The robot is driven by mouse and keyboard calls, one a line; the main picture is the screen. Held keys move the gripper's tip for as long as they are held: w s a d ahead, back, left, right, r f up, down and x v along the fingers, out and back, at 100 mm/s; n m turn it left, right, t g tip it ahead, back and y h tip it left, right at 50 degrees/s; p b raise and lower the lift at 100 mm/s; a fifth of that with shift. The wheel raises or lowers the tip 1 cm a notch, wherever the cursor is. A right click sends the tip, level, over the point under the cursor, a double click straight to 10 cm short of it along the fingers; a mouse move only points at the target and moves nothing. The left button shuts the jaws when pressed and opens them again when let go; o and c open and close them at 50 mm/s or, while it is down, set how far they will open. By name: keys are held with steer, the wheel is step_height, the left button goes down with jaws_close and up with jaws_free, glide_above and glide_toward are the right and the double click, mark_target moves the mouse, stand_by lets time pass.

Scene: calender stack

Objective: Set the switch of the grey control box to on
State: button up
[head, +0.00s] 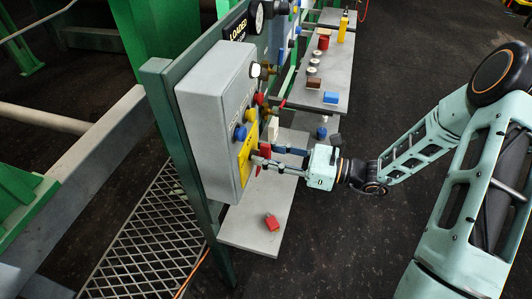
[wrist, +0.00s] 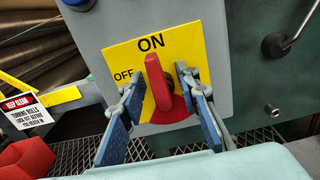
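The grey control box (head: 207,135) is mounted on a green post in the head view, and its face fills the middle of the wrist view (wrist: 215,25). A yellow plate (wrist: 125,52) on it reads ON at the top and OFF at the left. The red switch handle (wrist: 158,95) stands out from the plate. Its upper end lies just below the word ON and leans slightly left. My gripper (wrist: 162,85) has one finger on each side of the handle. A gap shows on the right; I cannot tell whether the left finger touches it. The gripper (head: 264,155) partly hides the switch in the head view.
Blue (head: 240,133) and red knobs sit higher on the box. A grey shelf (head: 250,225) below carries a red block (head: 272,222). Another shelf (head: 335,75) behind holds several small items. The dark floor at the right is open.

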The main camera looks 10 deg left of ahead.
steer(key=s+d, duration=0.1)
steer(key=d, duration=1.1)
stand_by(0.4)
